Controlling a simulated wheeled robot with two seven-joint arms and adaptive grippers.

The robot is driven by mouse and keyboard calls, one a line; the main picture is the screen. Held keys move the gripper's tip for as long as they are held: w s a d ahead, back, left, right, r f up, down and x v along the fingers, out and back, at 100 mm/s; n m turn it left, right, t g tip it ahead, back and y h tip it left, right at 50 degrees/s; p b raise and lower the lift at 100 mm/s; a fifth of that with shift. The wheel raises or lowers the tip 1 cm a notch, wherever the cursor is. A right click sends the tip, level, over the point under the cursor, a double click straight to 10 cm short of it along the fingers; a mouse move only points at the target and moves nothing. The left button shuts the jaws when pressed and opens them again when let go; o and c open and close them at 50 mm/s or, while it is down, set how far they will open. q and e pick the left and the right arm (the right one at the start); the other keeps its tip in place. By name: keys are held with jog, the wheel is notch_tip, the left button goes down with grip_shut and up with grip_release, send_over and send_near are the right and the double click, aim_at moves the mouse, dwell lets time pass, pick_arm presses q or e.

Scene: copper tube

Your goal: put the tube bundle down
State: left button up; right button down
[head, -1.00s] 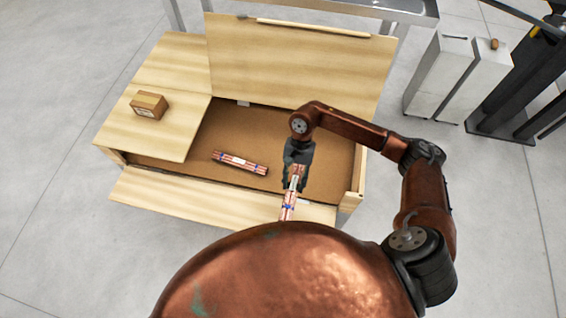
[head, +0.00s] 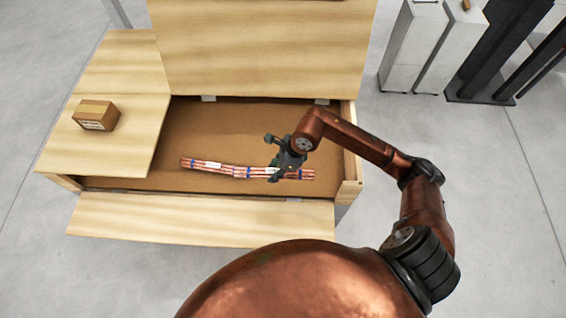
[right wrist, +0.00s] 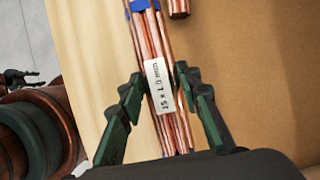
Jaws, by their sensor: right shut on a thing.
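My right gripper (head: 281,162) is shut on a copper tube bundle (head: 301,175) with blue bands. The held bundle lies crosswise over the crate's interior; its height above the floor is hard to tell. In the right wrist view the held bundle (right wrist: 146,35) runs between the two green fingers (right wrist: 158,80), with a white label facing the camera. A second bundle (head: 196,164) lies in the crate to the left, its right end close to or overlapped by the held one. Its end (right wrist: 179,7) shows at the wrist view's top.
The wooden crate (head: 349,186) has a brown floor, bare behind the bundles. Its back lid stands raised and its front flap (head: 200,222) is folded down. A small cardboard box (head: 96,115) sits on the left cover. Grey cabinets (head: 440,50) stand at the back right.

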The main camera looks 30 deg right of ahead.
jog(key=d+f+b, duration=0.1)
jog(key=d+f, duration=0.1)
jog(key=d, duration=0.1)
jog(key=d+f+b, duration=0.1)
jog(key=d+f, duration=0.2)
jog(key=d, duration=0.1)
jog(key=w+d+f+b, duration=0.1)
jog(key=d+f, duration=0.1)
jog(key=d, duration=0.1)
jog(key=shift+d+f, duration=0.3)
jog(key=shift+f, duration=0.1)
jog(key=shift+d+f, duration=0.35)
jog(key=f, duration=0.1)
jog(key=f+b, duration=0.1)
jog(key=shift+d+f, duration=0.2)
jog(key=shift+f, duration=0.15)
pick_arm(q)
jog(key=w+d+r, duration=0.1)
jog(key=w+r, duration=0.1)
jog(key=w, duration=0.9)
jog(key=shift+n+b, duration=0.3)
jog(key=shift+b, duration=0.05)
pick_arm(e)
jog(key=shift+f, duration=0.4)
pick_arm(q)
jog(key=shift+d+r, duration=0.1)
